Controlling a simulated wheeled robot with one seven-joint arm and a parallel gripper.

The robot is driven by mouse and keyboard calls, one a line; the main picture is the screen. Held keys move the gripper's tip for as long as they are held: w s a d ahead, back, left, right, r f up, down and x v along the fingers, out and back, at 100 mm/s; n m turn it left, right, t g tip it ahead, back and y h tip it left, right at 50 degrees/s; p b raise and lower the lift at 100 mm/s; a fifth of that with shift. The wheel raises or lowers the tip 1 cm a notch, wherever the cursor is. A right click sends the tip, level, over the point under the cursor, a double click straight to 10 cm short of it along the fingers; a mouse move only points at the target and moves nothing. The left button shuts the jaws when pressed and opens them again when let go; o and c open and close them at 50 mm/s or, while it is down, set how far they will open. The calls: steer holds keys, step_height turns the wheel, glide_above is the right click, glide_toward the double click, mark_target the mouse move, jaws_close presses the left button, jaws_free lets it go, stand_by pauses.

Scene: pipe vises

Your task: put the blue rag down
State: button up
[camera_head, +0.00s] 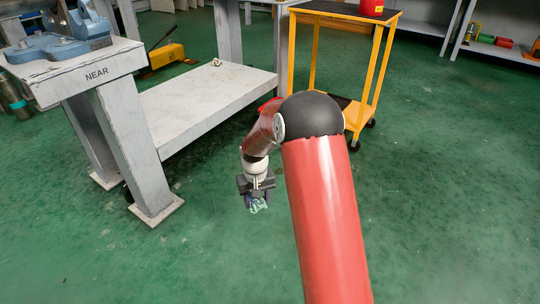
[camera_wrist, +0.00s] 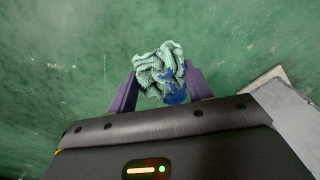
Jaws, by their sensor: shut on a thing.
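The rag (camera_wrist: 158,70) is a crumpled, pale green-blue knitted bundle with darker blue patches. In the wrist view it sits between the two purple fingers of my gripper (camera_wrist: 160,88), which is shut on it. In the head view my gripper (camera_head: 257,202) hangs over the green floor, left of my red arm link, with the rag (camera_head: 259,207) small at its tip. The gripper is in front of the bench marked NEAR, to the right of its near leg. The height of the rag above the floor is hard to tell.
The grey bench (camera_head: 75,77) marked NEAR carries a blue vise (camera_head: 62,42) and has a low shelf (camera_head: 205,103) with a small pale item. A yellow cart (camera_head: 357,118) with a red can (camera_head: 372,7) stands behind my arm. The floor (camera_head: 440,200) at right is clear.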

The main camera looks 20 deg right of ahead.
steer(key=s+r+p, duration=0.8)
steer(key=r+p, duration=0.2)
steer(key=p, duration=0.3)
steer(key=shift+s+r, duration=0.35)
steer(key=shift+s, duration=0.05)
